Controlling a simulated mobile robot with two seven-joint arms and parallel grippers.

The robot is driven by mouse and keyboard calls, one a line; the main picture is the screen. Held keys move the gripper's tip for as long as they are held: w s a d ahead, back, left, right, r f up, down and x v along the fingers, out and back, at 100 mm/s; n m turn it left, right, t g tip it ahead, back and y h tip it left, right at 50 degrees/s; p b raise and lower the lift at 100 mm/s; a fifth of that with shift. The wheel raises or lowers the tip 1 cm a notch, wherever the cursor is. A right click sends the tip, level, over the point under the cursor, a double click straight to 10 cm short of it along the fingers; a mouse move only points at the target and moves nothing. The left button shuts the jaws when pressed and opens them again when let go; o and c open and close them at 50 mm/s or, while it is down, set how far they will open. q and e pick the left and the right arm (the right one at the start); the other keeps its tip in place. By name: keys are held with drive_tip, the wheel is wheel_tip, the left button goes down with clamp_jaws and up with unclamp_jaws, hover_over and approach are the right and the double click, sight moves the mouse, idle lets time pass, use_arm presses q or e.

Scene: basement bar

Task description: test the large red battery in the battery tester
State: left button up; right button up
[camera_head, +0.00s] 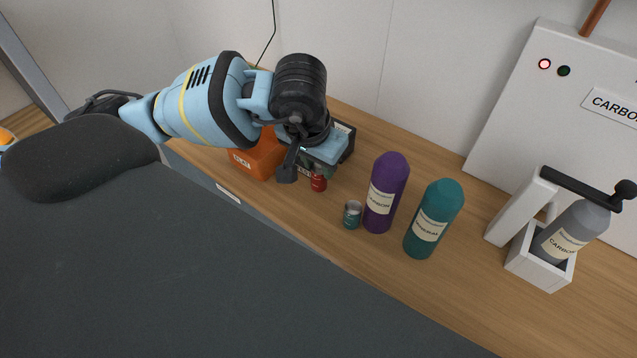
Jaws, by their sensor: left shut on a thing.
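My left gripper (303,177) reaches down over the counter, with a dark finger at the left of a small red cylinder. That cylinder, which I take as the large red battery (318,183), is upright and appears held between the fingers; the far finger is hidden. A dark box with a pale label, probably the battery tester (347,146), stands behind the gripper and is mostly covered by it. I cannot tell whether the battery touches the box. My right gripper is not in view.
An orange box (252,160) stands left of the gripper. A small teal can (352,215), a purple bottle (386,190) and a teal bottle (433,220) stand to the right. A white carbonator (535,262) holds a grey bottle (573,232). Wooden counter (470,290) is bare at front right.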

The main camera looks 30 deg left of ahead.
use_arm(q)
drive_tip(key=w+a+r, duration=0.5)
drive_tip(key=w+r, duration=0.1)
drive_tip(key=shift+a+r, duration=0.35)
drive_tip(key=shift+a, duration=0.05)
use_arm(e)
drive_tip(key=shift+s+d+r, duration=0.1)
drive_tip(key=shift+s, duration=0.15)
use_arm(q)
drive_tip(key=shift+f, duration=0.2)
